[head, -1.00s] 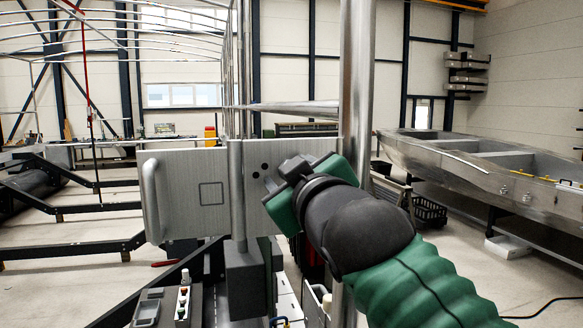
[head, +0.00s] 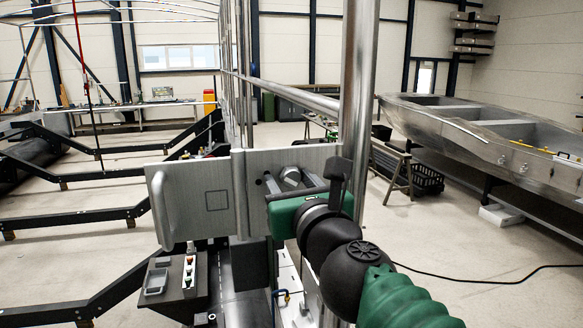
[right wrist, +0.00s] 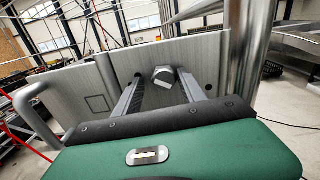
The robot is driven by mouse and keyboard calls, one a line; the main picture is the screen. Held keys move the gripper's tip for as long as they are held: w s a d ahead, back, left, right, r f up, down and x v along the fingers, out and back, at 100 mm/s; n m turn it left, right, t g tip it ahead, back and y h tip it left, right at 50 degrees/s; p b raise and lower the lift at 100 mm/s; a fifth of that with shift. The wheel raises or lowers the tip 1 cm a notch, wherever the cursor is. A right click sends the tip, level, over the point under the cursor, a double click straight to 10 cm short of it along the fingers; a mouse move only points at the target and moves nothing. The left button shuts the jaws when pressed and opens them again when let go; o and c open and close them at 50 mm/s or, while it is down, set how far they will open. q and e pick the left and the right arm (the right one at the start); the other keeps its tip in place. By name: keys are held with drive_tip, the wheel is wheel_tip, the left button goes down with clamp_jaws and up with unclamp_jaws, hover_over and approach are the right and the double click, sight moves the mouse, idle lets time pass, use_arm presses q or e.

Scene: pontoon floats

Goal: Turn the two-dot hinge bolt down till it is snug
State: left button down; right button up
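The hinge bolt's grey hex head (head: 290,177) stands out from the right part of the brushed metal gate panel (head: 222,177). It also shows in the right wrist view (right wrist: 164,76). My right gripper (head: 286,183) is in front of the panel, its fingers pointing at it. In the right wrist view its two fingers (right wrist: 160,80) are spread apart, with the bolt head between their tips. I cannot tell whether either finger touches the bolt. The dot marks are mostly hidden behind the gripper. My left gripper is not in view.
A vertical steel post (head: 358,100) stands close to the right of my gripper. A handle (head: 160,208) sticks out from the panel's left edge. A control box with buttons (head: 188,272) is below left. A metal boat (head: 490,140) lies at the right.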

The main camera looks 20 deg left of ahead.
drive_tip(key=n, duration=0.3)
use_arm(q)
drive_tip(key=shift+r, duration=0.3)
use_arm(e)
drive_tip(key=shift+d+r, duration=0.1)
drive_tip(key=shift+d, duration=0.4)
